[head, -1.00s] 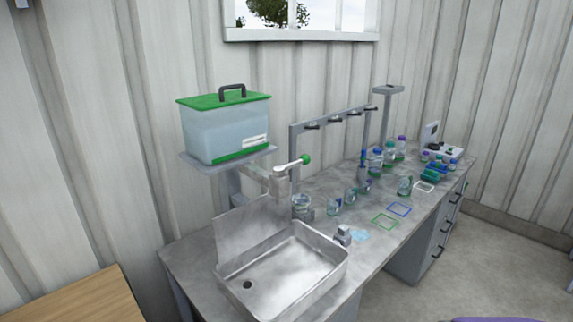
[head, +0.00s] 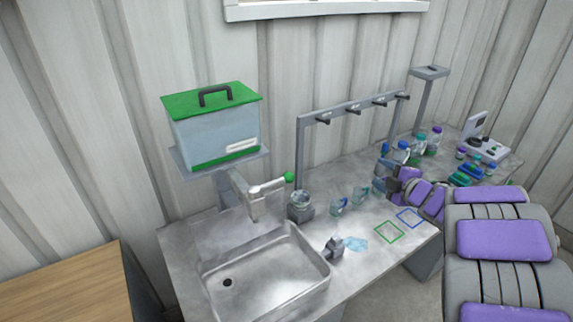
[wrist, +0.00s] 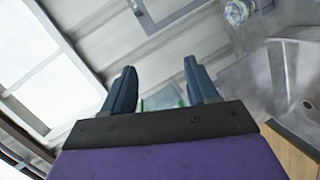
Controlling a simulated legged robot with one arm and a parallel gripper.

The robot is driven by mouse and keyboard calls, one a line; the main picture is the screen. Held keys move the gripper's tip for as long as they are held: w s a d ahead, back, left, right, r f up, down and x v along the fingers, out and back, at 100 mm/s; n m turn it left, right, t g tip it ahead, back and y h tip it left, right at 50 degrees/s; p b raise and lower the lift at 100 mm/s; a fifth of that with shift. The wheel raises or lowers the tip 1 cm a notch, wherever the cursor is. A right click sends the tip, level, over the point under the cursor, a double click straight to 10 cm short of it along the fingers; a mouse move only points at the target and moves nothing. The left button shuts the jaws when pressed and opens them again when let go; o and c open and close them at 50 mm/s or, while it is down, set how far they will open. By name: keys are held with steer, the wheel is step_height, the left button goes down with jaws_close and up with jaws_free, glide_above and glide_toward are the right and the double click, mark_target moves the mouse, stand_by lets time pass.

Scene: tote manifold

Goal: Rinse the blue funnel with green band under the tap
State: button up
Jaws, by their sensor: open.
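The tap (head: 262,188), a pale spout with a green knob, stands over the metal sink (head: 318,268) in the head view. Several small clear-and-blue vessels stand along the bench, among them one nearer the tap (head: 338,207) and one to its right (head: 360,198). They are too small for me to tell which is the blue funnel with green band. My gripper (head: 383,170) is over the bench to the right of these vessels, partly overlapping the glassware behind. In the wrist view my gripper (wrist: 162,88) has its two dark blue fingers wide apart, with nothing held.
A clear tank with green lid (head: 215,135) stands on a shelf above the tap. A peg rail (head: 350,108) runs behind the vessels. Green (head: 389,232) and blue (head: 410,217) outlined squares lie on the bench front. Bottles (head: 418,143) stand at the back right.

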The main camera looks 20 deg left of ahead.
steer(key=s+a+f+n+g+y+p, duration=0.1)
steer(key=s+a+n+g+y+p, duration=0.1)
steer(key=s+a+n+g+y, duration=0.3)
steer(key=n+g+y+p, duration=0.2)
steer(key=n+g+y, duration=0.1)
steer(key=g+y, duration=0.1)
glide_toward(288, 178)
steer(key=w+a+f, duration=0.1)
steer(key=w+a, duration=0.2)
steer(key=a, duration=0.9)
steer(key=shift+h+p, duration=0.3)
steer(key=shift+p, duration=0.1)
steer(key=shift+w+d+r, duration=0.1)
steer(key=shift+d+r, duration=0.1)
steer(key=shift+d, duration=1.3)
steer(key=shift+c, duration=0.6)
steer(key=shift+d, duration=0.15)
steer(key=shift+c, duration=0.8)
steer(key=shift+a, duration=0.85)
steer(key=c, duration=0.6)
jaws_close()
steer(key=shift+f, duration=0.1)
